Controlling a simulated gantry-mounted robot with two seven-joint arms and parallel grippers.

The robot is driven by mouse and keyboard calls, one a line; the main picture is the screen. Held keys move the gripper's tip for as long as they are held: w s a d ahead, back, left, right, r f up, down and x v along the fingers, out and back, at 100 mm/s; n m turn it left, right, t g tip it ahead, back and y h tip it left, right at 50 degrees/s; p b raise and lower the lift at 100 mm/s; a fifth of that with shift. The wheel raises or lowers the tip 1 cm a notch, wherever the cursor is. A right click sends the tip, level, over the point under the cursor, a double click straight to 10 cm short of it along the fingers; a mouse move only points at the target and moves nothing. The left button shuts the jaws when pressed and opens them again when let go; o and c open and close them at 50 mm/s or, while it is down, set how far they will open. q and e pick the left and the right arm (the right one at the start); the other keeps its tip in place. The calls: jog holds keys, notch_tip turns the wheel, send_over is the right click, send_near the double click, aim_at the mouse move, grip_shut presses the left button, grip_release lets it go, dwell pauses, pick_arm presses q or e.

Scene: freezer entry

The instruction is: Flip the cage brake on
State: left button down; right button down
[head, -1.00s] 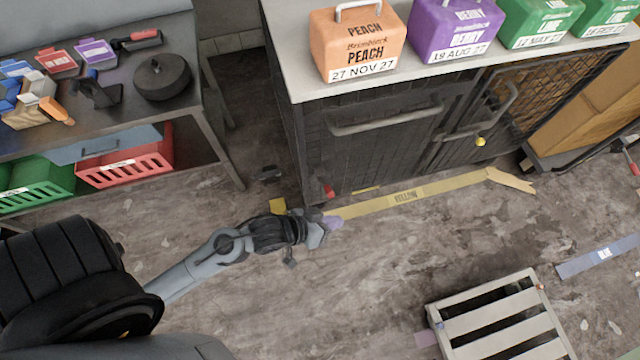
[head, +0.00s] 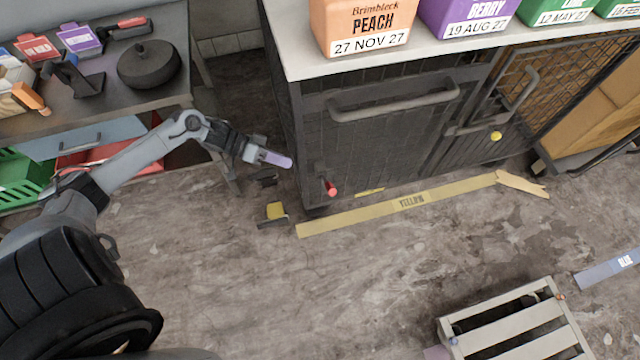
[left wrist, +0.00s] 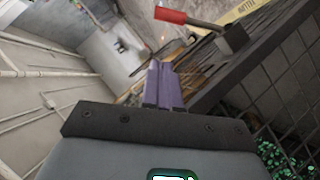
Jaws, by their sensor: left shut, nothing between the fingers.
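A red-handled lever (head: 330,187) sits low on the left front of the dark cabinet or cage (head: 380,130) under the counter. In the left wrist view its red handle (left wrist: 170,15) sticks out from a grey bracket (left wrist: 232,40), beyond the fingertips. Which part is the brake is not labelled. My left gripper (head: 278,160) has purple fingers and is shut and empty, above and left of the lever, apart from it. Its fingers also show together in the left wrist view (left wrist: 165,82). My right gripper is not in view.
A yellow pedal-like part (head: 275,210) lies on the floor near the cabinet's left corner. A yellow floor strip (head: 400,203) runs along its front. A slatted pallet (head: 515,330) stands lower right. A table (head: 170,95) with tools stands left. The middle floor is clear.

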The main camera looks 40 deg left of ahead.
pick_arm(q)
jog(key=shift+w+a+r, duration=0.15)
jog(key=shift+w+a, duration=0.05)
jog(key=shift+w, duration=0.25)
jog(key=shift+d, duration=0.1)
send_over(327, 184)
jog(key=s+a, duration=0.1)
jog(key=a, duration=0.3)
notch_tip(327, 184, down, 4)
jog(key=d+f, duration=0.2)
jog(key=f, duration=0.1)
jog(key=shift+s+d+f+p, duration=0.15)
jog(key=shift+s+d+p, duration=0.2)
jog(key=shift+s+d, duration=0.05)
